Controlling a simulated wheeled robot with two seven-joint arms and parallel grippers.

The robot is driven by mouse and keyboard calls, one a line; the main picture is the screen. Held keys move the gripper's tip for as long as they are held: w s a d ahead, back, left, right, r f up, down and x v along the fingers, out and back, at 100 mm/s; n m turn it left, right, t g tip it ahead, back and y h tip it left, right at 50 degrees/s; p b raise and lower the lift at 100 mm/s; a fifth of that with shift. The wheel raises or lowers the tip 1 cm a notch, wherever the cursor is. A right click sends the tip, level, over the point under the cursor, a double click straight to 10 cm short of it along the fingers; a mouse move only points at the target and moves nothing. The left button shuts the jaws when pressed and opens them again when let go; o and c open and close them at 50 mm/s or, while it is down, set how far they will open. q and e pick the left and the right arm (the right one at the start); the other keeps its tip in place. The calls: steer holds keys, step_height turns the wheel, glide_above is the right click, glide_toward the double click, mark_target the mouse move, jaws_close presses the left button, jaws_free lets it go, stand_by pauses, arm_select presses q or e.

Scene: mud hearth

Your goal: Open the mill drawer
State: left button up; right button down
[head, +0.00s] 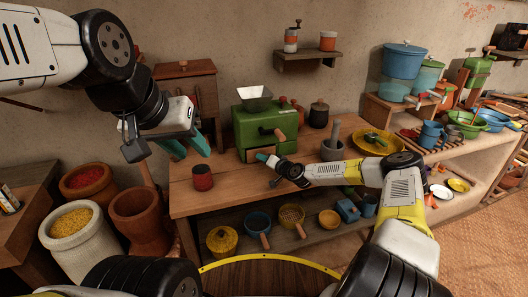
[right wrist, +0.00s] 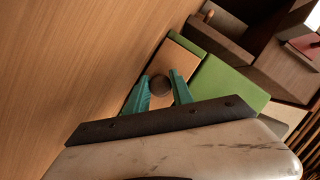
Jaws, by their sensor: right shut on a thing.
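The green mill (head: 246,124) stands on the wooden table, with a pale hopper (head: 255,97) on top and a wooden-handled crank at its front. Its wooden drawer (head: 251,156) is low at the front and also shows in the right wrist view (right wrist: 178,58). My right gripper (head: 265,158) is at the drawer, its teal fingers shut on the dark round drawer knob (right wrist: 160,86). I cannot tell whether the drawer stands out from the mill. My left gripper (head: 188,147) is open and empty, above the table left of the mill.
A grey mortar (head: 332,148) and yellow plate (head: 374,142) are to the right. A wooden cabinet (head: 187,85) stands behind left. Bowls sit on the shelf below.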

mark_target(276, 189)
steer(key=shift+s+d, duration=0.1)
steer(key=s+d, duration=0.1)
steer(key=s, duration=0.3)
steer(key=s+d, duration=0.2)
steer(key=s, duration=0.3)
steer(key=s+d, duration=0.1)
steer(key=s, duration=0.4)
steer(key=shift+s+d, duration=0.2)
steer(key=shift+d, duration=0.1)
steer(key=c, duration=1.4)
jaws_free()
steer(key=v, duration=0.7)
steer(key=shift+s+d, duration=0.25)
steer(key=shift+s, duration=0.05)
